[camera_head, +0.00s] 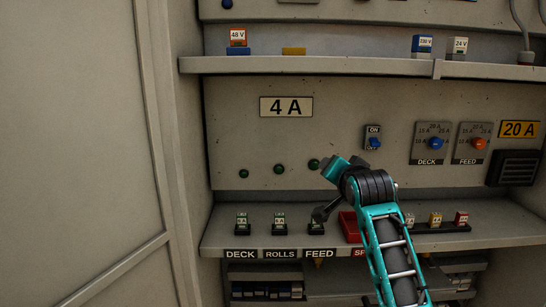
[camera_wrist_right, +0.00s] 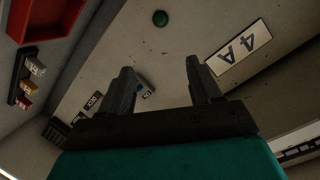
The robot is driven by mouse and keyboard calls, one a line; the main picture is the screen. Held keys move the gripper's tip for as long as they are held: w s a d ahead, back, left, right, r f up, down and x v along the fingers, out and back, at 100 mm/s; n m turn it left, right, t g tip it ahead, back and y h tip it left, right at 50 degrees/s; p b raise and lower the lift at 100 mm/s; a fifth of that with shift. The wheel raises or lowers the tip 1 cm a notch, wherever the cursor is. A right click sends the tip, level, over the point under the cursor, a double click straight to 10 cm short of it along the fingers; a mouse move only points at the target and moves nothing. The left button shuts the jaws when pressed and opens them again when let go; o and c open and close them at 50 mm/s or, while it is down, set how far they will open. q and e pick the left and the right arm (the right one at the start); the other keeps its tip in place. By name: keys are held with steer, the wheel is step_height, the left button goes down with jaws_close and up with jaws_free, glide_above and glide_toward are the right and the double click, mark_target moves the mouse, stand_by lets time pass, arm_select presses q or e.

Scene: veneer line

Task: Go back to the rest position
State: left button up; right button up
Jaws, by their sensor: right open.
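My right arm, teal and black, rises from the bottom right of the head view. Its wrist and gripper end are in front of the panel, above the shelf near the FEED holder (camera_head: 316,226). In the right wrist view my right gripper (camera_wrist_right: 160,78) shows two dark fingers spread apart with nothing between them. Past the fingers are the panel, a green lamp (camera_wrist_right: 160,18) and the 4 A sign (camera_wrist_right: 238,52). My left gripper is not in view.
The shelf bears the DECK holder (camera_head: 242,223), the ROLLS holder (camera_head: 279,223), a red bin (camera_head: 349,226) partly behind my arm, and small coloured fuses (camera_head: 435,220). An upper ledge (camera_head: 310,65) carries small labelled blocks. A plain wall (camera_head: 75,150) stands at left.

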steer(key=s+d+f+n+g, duration=0.1)
steer(key=s+f+n, duration=0.1)
steer(key=s+f, duration=0.75)
steer(key=s+d+f+n+g, duration=0.15)
steer(key=s+f, duration=0.25)
steer(key=f, duration=1.1)
steer(key=s+f+n, duration=0.2)
steer(key=s+f, duration=0.2)
steer(key=s, duration=0.4)
steer(key=s+f+n+g+y, duration=0.1)
steer(key=s+f+n, duration=0.1)
steer(key=s+f, duration=0.2)
steer(key=s+f+n, duration=0.2)
steer(key=s+f, duration=0.2)
steer(key=s, duration=0.7)
steer(key=shift+s+d+f+g+y, duration=0.3)
steer(key=shift+s+d+f+g, duration=0.05)
